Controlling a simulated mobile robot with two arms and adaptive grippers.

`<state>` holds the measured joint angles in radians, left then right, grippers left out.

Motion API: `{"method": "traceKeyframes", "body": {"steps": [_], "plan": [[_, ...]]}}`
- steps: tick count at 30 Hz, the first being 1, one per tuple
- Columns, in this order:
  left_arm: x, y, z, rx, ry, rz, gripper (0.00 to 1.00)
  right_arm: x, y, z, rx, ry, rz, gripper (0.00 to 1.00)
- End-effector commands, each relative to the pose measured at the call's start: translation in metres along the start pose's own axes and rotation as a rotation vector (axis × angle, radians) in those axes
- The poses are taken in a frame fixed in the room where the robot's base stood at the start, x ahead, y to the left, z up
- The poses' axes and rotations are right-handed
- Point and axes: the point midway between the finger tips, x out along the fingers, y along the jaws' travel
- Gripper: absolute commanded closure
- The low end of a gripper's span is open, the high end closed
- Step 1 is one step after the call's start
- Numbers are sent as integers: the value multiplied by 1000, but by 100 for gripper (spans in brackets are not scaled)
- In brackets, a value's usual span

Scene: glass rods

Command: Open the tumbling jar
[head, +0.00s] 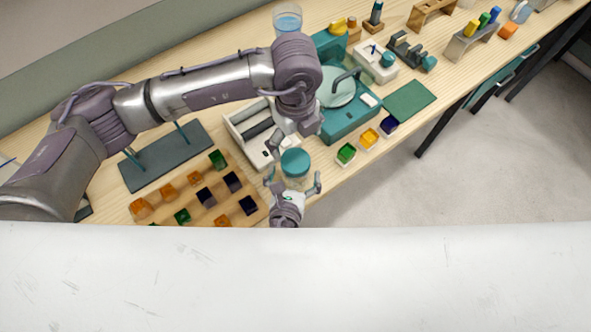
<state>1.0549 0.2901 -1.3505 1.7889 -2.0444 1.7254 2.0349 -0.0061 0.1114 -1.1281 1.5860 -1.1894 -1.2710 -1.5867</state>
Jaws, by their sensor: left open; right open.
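The tumbling jar (295,178) has a round teal lid (295,162) and a clear body, and it stands upright near the front edge of the table. My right gripper (294,184) is open, with one finger on each side of the jar's body; I cannot tell whether they touch it. My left gripper (293,140) is open and points down just behind and above the lid, apart from it as far as I can see. Its wrist hides part of its fingers.
A white tray with dark rollers (236,116) lies left of the jar. A wooden board (221,207) with several coloured glass cubes lies at the front left. A teal machine with a pale disc (337,88) stands behind right.

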Motion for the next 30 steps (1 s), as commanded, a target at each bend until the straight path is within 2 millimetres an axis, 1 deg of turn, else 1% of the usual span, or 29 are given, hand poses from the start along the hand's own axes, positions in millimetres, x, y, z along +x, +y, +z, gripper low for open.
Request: {"method": "traceKeyframes", "body": {"steps": [1, 3, 6, 15, 16, 23, 24, 26, 27, 29, 30], "plan": [[0, 0, 0, 0, 1, 0, 7, 6, 0, 0, -1, -1, -1, 0], [0, 0, 0, 0, 1, 0, 7, 13, 0, 0, 0, 0, 0, 0], [0, 0, 0, 1, 1, 0, 7, 18, 0, 0, 0, 0, 0, 0], [0, 0, 0, 1, 1, 0, 7, 21, 0, 0, 1, 1, 0, 0], [0, 0, 0, 1, 1, 0, 7, 21, 0, 0, 1, 1, 0, 2], [0, 0, 0, 1, 1, 0, 7, 20, 0, 0, 1, 1, 0, 40], [0, 0, 0, 1, 1, 0, 7, 20, 0, 0, 1, 1, 0, 47], [0, 0, 0, 1, 1, 0, 7, 20, 0, 0, 1, 1, 0, 57], [0, 0, 0, 1, 1, 0, 7, 20, 0, 0, 1, 1, 0, 63], [0, 0, 0, 1, 1, 0, 7, 20, 0, 0, 1, 1, 0, 73], [0, 0, 0, 1, 1, 0, 7, 20, 0, 0, 1, 1, 0, 80]]}}
